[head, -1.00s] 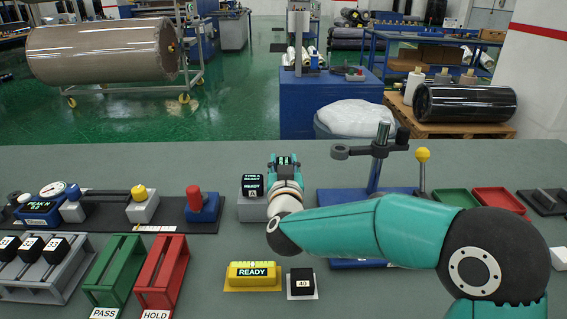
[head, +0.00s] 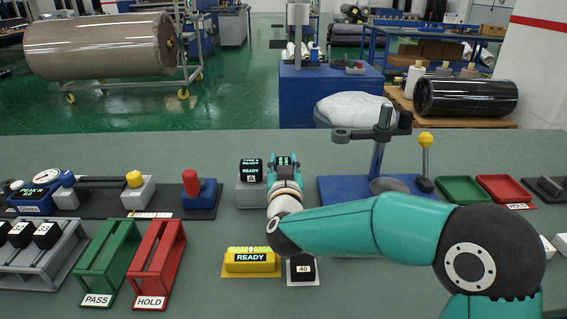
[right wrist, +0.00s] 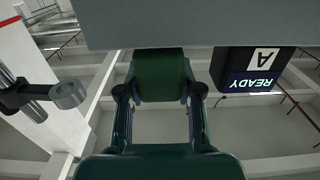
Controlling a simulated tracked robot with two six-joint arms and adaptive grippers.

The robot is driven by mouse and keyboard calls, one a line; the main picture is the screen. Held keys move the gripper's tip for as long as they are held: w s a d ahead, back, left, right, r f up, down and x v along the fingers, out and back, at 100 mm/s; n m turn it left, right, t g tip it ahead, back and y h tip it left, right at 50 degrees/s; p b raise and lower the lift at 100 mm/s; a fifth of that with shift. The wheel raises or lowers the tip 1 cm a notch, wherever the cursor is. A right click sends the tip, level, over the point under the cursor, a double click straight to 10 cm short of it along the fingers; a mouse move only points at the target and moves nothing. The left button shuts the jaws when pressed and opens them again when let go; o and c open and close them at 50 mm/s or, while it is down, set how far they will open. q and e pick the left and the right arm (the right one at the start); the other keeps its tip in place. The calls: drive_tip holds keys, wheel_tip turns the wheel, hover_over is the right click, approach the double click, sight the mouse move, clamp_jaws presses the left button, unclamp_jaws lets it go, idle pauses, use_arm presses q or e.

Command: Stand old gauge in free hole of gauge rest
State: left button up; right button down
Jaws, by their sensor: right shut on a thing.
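My right gripper (head: 285,165) is shut on a small dark gauge (head: 284,160) with a lit display, just right of a grey block. In the right wrist view, a dark green body (right wrist: 158,72) sits between its fingers (right wrist: 160,95). The grey block (head: 250,197), which looks like the gauge rest, carries a black gauge (head: 251,169) with a READY display and an A label. That gauge also shows upside down in the right wrist view (right wrist: 252,70). My gripper and wrist hide the block's right part, so I cannot see a free hole or whether the held gauge touches it. My left gripper is out of view.
A blue-based stand (head: 335,188) with a clamp arm and a yellow-knobbed lever (head: 426,145) stand at right. A yellow READY box (head: 251,261) and a black 40 block (head: 302,269) lie in front. Green (head: 105,262) and red (head: 158,262) racks stand front left.

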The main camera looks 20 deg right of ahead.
drive_tip(key=c, duration=0.7)
unclamp_jaws()
drive_tip(key=shift+f, duration=0.1)
wheel_tip(320, 180, up, 10)
